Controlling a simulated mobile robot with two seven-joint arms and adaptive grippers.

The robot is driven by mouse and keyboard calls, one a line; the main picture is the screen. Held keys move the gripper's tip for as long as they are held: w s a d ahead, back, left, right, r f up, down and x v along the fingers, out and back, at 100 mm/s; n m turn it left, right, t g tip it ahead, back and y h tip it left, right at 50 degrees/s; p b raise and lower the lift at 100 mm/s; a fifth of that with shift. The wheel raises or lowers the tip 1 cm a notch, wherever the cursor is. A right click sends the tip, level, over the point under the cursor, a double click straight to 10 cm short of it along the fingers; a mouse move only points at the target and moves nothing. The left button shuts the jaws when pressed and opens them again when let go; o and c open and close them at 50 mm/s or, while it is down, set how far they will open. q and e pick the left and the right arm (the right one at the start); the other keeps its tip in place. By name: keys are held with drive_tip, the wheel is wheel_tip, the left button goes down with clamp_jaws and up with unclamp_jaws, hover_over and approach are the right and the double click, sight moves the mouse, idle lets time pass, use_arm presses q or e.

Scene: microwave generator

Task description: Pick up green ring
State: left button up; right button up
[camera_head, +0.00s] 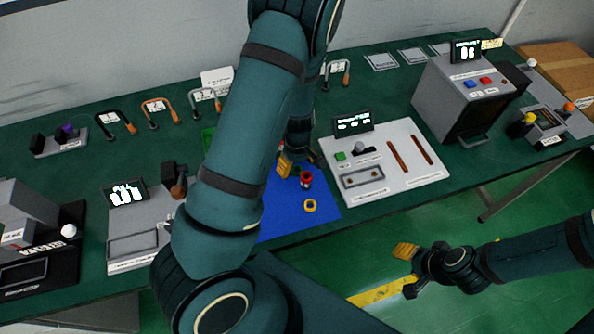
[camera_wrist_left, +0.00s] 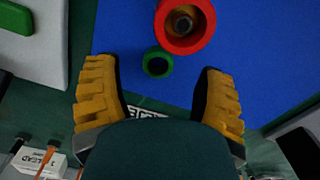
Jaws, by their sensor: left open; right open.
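The green ring (camera_wrist_left: 157,63) lies on the blue mat (camera_wrist_left: 125,35) in the left wrist view, with its dark hole facing up. It sits between and slightly ahead of the two yellow-padded fingers of my left gripper (camera_wrist_left: 159,80), which is open and empty. A larger red ring (camera_wrist_left: 185,40) is just beyond it, to the right. In the head view my left gripper (camera_head: 299,166) points down over the mat, and I cannot make out the green ring there. My right gripper (camera_head: 408,271) is open and empty, over the floor in front of the table.
A yellow ring (camera_head: 309,206) lies on the mat near its front. A white panel (camera_head: 400,150) with a screen is right of the mat, and a grey microwave box (camera_head: 470,95) stands further right. Another panel (camera_head: 140,232) is on the left. Several curved handles line the back.

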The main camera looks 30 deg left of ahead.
use_arm(q)
wheel_tip(320, 180, down, 3)
drive_tip(key=shift+w+r, duration=0.1)
drive_tip(key=c, duration=0.8)
